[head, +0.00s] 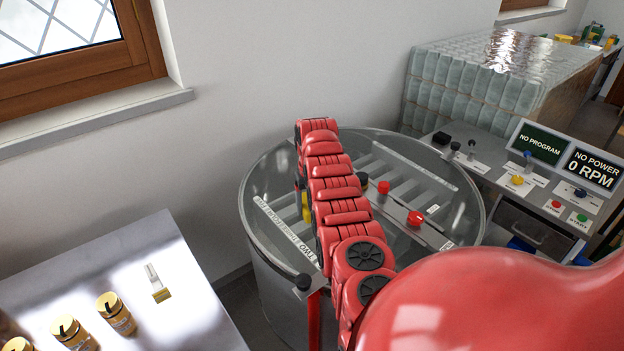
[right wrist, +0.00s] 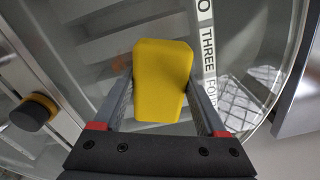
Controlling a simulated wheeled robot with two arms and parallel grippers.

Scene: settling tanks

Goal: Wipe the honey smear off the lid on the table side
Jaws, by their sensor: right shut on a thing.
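My right gripper (right wrist: 162,88) is shut on a yellow sponge-like block (right wrist: 163,75), with a finger on each side of it. The block is over the clear lid in the right wrist view; whether it touches the lid I cannot tell. In the head view the round transparent lid (head: 450,190) covers a large tank, and my red arm reaches across it. A sliver of the yellow block (head: 306,208) shows left of the arm; the arm hides most of the gripper. My left gripper is not in view.
On the lid are red knobs (head: 415,218), a black-and-yellow knob (right wrist: 34,112) and a lettered strip (right wrist: 207,45). A metal table (head: 185,275) with honey jars (head: 116,313) stands at left. A control panel (head: 545,180) and stacked glass jars (head: 470,85) stand at right.

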